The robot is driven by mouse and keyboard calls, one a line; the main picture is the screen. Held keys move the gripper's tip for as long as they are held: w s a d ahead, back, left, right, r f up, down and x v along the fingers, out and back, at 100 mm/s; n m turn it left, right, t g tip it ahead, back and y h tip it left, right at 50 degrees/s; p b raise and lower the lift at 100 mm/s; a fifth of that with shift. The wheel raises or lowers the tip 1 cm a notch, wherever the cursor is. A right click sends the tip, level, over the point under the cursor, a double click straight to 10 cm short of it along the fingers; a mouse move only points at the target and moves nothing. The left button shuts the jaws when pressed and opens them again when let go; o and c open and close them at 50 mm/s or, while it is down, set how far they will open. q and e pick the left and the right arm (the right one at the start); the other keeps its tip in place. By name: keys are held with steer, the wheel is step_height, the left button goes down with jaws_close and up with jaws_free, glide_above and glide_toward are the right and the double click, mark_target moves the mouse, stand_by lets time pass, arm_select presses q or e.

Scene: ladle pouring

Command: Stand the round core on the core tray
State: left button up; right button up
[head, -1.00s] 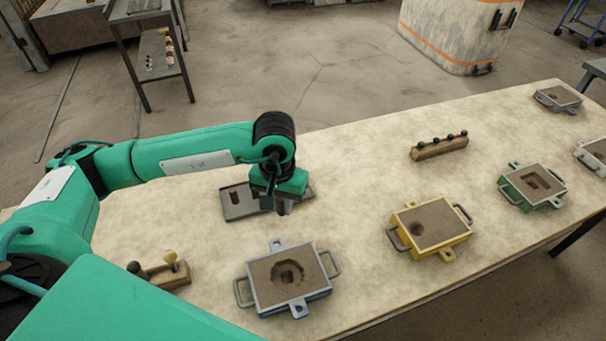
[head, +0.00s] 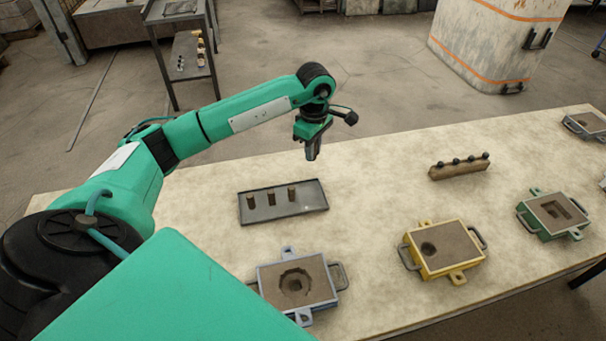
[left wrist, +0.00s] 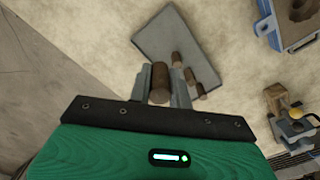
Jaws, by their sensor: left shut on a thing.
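My left gripper (head: 312,154) hangs in the air above the table, behind and to the right of the core tray. It is shut on a brown cylindrical core, seen between its fingers in the left wrist view (left wrist: 159,84); I take it to be the round core. The core tray (head: 308,202) is a flat dark grey plate on the table, also in the left wrist view (left wrist: 160,40). Three brown cores stand in a row on it: left (head: 251,202), middle (head: 271,197) and right (head: 292,193). My right gripper is not in view.
A blue-grey mould box (head: 264,290) stands in front of the tray, a yellow one (head: 440,268) to its right, and a green one (head: 552,213) further right. A wooden rack with black knobs (head: 460,170) lies at the back.

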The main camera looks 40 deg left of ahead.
arm_select(q)
steer(key=p, duration=0.2)
glide_above(311, 196)
step_height(311, 196, down, 11)
steer(key=shift+w+f, duration=0.1)
steer(key=shift+f, duration=0.05)
step_height(311, 196, down, 4)
steer(key=shift+p, duration=0.65)
steer(key=shift+f, duration=0.1)
steer(key=shift+f, duration=0.15)
steer(key=o, duration=0.7)
